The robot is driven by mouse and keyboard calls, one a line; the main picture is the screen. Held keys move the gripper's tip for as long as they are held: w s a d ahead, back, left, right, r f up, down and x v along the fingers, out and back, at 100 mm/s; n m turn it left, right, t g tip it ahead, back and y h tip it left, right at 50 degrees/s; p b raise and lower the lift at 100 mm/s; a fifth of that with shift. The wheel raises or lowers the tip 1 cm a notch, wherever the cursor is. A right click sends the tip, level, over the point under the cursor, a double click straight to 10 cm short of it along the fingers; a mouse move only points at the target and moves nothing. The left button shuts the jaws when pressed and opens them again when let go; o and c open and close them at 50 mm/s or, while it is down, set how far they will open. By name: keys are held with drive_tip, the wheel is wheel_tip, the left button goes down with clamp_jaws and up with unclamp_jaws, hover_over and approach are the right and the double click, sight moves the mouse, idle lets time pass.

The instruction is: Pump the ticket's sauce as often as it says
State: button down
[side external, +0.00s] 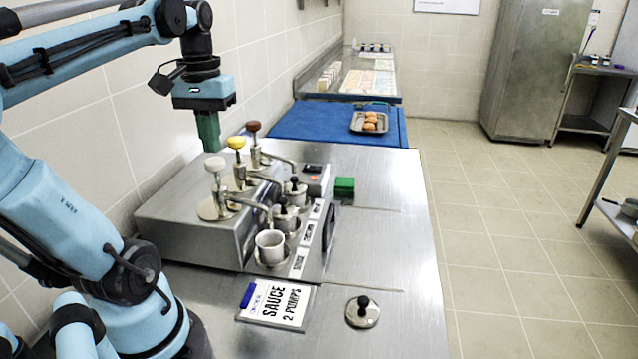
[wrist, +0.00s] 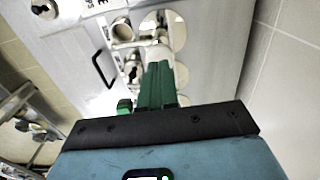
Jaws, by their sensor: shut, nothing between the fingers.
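The ticket (side external: 275,303) reads "SAUCE 2 PUMPS" and lies on the counter in front of the steel dispenser (side external: 190,215). The dispenser has a white-topped pump (side external: 215,164), a yellow-topped pump (side external: 236,142) and a brown-topped pump (side external: 254,127). An open cup (side external: 270,246) sits under the white pump's spout, by the label "SAUCE"; it also shows in the wrist view (wrist: 121,31). My gripper (side external: 210,148) is shut and empty, green fingers pointing down just above the white knob. In the wrist view, my fingertips (wrist: 159,66) partly cover it; I cannot tell whether they touch.
A lid with a black knob (side external: 362,312) lies on the counter right of the ticket. Two lidded pots stand along the dispenser front. A green block (side external: 344,187) sits behind them. A tray of brown round items (side external: 370,122) rests on a blue surface. The counter's right side is clear.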

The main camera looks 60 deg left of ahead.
sight(214, 160)
drive_tip(key=shift+f, duration=0.1)
idle(0.3)
drive_tip(key=shift+f, duration=2.2)
drive_tip(key=shift+r, duration=2.3)
drive_tip(key=shift+r, duration=0.1)
drive_tip(key=shift+r, duration=2.45)
